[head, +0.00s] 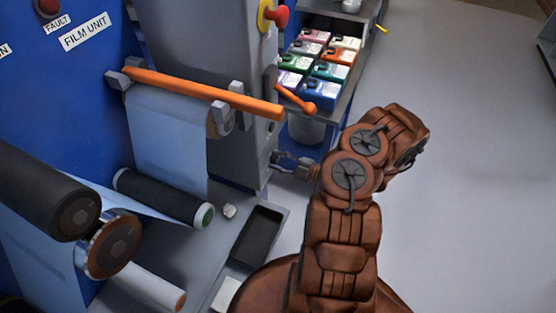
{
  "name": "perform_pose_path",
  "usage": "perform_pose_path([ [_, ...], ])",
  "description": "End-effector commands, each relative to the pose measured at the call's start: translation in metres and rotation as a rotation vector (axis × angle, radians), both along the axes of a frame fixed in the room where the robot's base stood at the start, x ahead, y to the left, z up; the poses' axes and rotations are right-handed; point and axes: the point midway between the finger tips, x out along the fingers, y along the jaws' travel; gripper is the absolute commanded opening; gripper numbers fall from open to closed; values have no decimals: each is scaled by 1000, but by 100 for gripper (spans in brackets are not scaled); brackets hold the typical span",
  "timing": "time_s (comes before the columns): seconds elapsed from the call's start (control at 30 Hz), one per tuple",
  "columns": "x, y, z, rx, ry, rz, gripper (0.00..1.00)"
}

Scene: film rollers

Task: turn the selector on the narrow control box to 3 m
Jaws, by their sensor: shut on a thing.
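The narrow grey control box (257,150) stands upright at the end of the blue film unit, its front edge facing my arm. My gripper (277,161) is at the box's right side, low down, with its fingers against a small part there. The fingers are shut on this part, which appears to be the selector. The selector itself is mostly hidden by the fingers and too small to make out. Its scale marks and the position it points to cannot be read in this view.
An orange roller bar (200,91) juts out above my gripper, with an orange lever (297,99) close by. A red stop button (277,15) sits higher up. Coloured bottles (320,72) stand on a shelf behind. A black tray (257,235) lies below. Floor at right is clear.

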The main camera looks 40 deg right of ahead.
Motion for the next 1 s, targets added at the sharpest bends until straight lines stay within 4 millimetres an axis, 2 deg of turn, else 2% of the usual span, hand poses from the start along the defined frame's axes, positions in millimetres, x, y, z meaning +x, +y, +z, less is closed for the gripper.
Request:
perform_pose_path([
  [0.3,0,0,0,72,44,-1,4],
  [0.73,0,-1,0,79,50,-1,4],
  [0.77,0,-1,0,79,50,-1,39],
  [1.0,0,0,0,79,49,-1,64],
])
